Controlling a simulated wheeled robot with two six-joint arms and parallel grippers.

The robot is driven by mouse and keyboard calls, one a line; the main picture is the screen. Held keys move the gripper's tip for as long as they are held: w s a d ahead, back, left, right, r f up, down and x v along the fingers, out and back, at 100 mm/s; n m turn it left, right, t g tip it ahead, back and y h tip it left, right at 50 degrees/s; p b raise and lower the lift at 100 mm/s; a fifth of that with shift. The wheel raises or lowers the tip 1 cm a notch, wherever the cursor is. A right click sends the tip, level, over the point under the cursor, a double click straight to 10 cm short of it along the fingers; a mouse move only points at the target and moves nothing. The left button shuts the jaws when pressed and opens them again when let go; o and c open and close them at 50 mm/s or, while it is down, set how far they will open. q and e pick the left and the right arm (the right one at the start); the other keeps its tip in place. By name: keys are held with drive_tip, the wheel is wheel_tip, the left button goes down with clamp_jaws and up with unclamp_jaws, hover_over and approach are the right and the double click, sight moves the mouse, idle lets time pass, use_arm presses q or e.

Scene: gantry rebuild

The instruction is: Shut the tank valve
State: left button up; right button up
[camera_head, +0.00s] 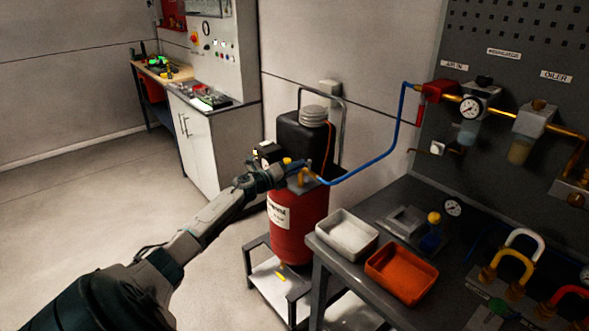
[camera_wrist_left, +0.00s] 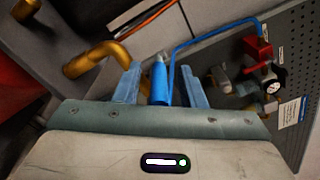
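The red tank (camera_head: 290,228) with a black top unit stands on a low grey stand. A brass fitting (camera_head: 307,178) sits on it, where the blue hose arrives. My left gripper (camera_head: 284,170) is at the tank's top, beside this fitting. In the left wrist view my left gripper (camera_wrist_left: 158,86) is open. A blue valve handle (camera_wrist_left: 159,82) lies between its two fingers, with a visible gap on each side. A bent brass pipe (camera_wrist_left: 98,58) is to the left of the fingers. The valve body is mostly hidden by the gripper. My right gripper is not in view.
A dark bench (camera_head: 390,195) at the right holds a white tray (camera_head: 346,242) and an orange tray (camera_head: 402,280). A blue hose (camera_head: 368,163) runs from the tank to a red fitting (camera_head: 440,90) on the pegboard. The floor at left is clear.

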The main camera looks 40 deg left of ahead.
use_arm(q)
drive_tip(key=shift+s, duration=0.1)
drive_tip(key=s+a+b, duration=0.1)
drive_tip(key=s+b, duration=0.2)
drive_tip(key=s, duration=0.7)
drive_tip(key=shift+s+a, duration=0.2)
drive_tip(key=shift+a, duration=0.05)
idle(0.6)
